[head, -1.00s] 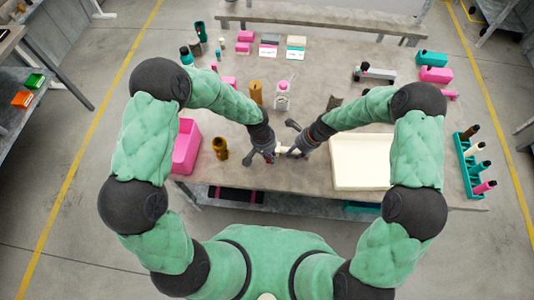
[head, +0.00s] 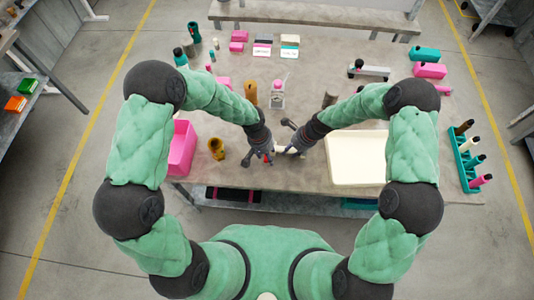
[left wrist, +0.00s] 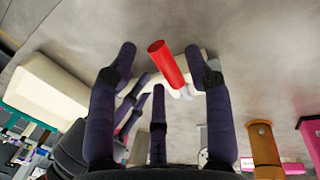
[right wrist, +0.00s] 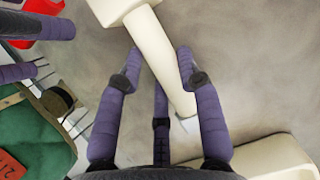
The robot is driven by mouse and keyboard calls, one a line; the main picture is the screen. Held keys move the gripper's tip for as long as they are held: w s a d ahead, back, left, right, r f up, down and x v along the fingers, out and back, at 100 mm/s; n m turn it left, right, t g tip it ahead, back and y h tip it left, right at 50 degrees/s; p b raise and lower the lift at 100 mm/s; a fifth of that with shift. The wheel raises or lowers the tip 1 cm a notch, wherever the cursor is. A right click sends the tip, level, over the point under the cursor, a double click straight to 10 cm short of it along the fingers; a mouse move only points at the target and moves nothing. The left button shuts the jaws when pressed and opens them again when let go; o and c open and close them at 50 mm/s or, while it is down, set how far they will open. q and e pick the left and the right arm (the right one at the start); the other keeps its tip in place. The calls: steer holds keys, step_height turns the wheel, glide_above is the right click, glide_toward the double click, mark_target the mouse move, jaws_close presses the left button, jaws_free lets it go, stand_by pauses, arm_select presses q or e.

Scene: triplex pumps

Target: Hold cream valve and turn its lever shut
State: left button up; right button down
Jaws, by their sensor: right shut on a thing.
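The cream valve (right wrist: 160,60) fills the middle of the right wrist view, a pale tubular body with a wider block at the top. My right gripper (right wrist: 160,75) is shut on its tube. The red lever (left wrist: 167,63) shows in the left wrist view, between the spread fingers of my left gripper (left wrist: 159,55). That gripper is open, with gaps visible on both sides of the lever. In the head view, my left gripper (head: 265,155) and my right gripper (head: 290,143) meet above the table's front edge and mostly hide the valve.
A cream tray (head: 357,178) lies just right of the grippers. A pink bin (head: 181,148) and a brown-gold part (head: 216,148) stand to the left. A pink-topped part (head: 278,95) and a tall brown part (head: 250,92) stand behind. A teal rack (head: 466,160) is at the right edge.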

arm_select(q)
step_height(320, 180, up, 12)
steer(key=a, duration=0.2)
steer(key=shift+a, duration=0.15)
steer(key=shift+w+f, duration=0.1)
stand_by(0.4)
arm_select(e)
steer(key=c, duration=0.7)
jaws_free()
steer(key=shift+c, duration=0.2)
